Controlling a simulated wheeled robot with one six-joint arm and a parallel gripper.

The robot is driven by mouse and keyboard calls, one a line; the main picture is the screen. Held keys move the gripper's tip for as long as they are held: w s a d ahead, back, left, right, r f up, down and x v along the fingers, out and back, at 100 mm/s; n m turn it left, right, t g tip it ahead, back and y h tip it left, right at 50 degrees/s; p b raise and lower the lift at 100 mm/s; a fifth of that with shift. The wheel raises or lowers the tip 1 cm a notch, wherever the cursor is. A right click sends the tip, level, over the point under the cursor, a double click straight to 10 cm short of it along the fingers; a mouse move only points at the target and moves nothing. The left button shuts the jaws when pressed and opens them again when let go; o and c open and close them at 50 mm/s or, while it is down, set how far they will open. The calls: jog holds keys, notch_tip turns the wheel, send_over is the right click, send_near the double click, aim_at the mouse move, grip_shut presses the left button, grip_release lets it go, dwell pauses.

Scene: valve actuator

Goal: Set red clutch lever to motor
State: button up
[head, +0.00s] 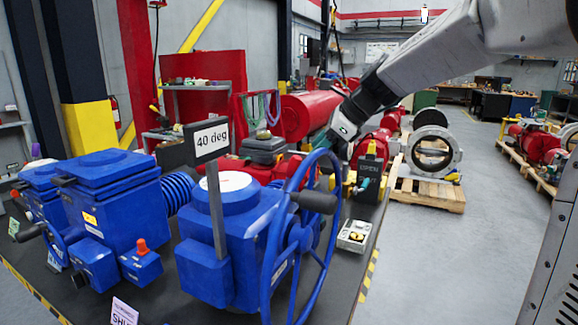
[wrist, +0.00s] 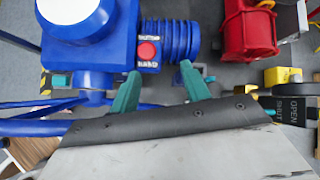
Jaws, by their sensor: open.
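In the wrist view, the red clutch lever (wrist: 147,51) shows end-on as a round red knob on a small blue housing. A white label sits above it and another below; the lower one seems to read HAND, the upper is too blurred to read surely. The blue valve actuator (head: 230,230) stands on the dark bench in the head view, where this lever is hidden. My gripper (wrist: 160,80) is open and empty, its two teal fingers apart. The knob lies beyond the fingertips, nearer the left finger, with no visible contact. In the head view the handwheel partly hides my gripper.
A large blue handwheel (head: 300,235) with a dark handle stands in front of the actuator. A 40 deg sign (head: 212,139) rises on a post. Blue ribbed bellows (wrist: 172,40) are beside the lever. A red unit (wrist: 250,30) and OPEN/SHUT-labelled part (wrist: 291,110) lie right.

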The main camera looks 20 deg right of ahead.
aim_at(298, 158)
jog(key=shift+w+a+f+m+g+y, duration=0.1)
jog(key=shift+a+m+g+y, duration=0.2)
jog(key=shift+a+y, duration=0.55)
jog(key=x, duration=0.7)
jog(key=shift+a+f, duration=0.15)
jog(key=shift+a, duration=0.05)
grip_shut()
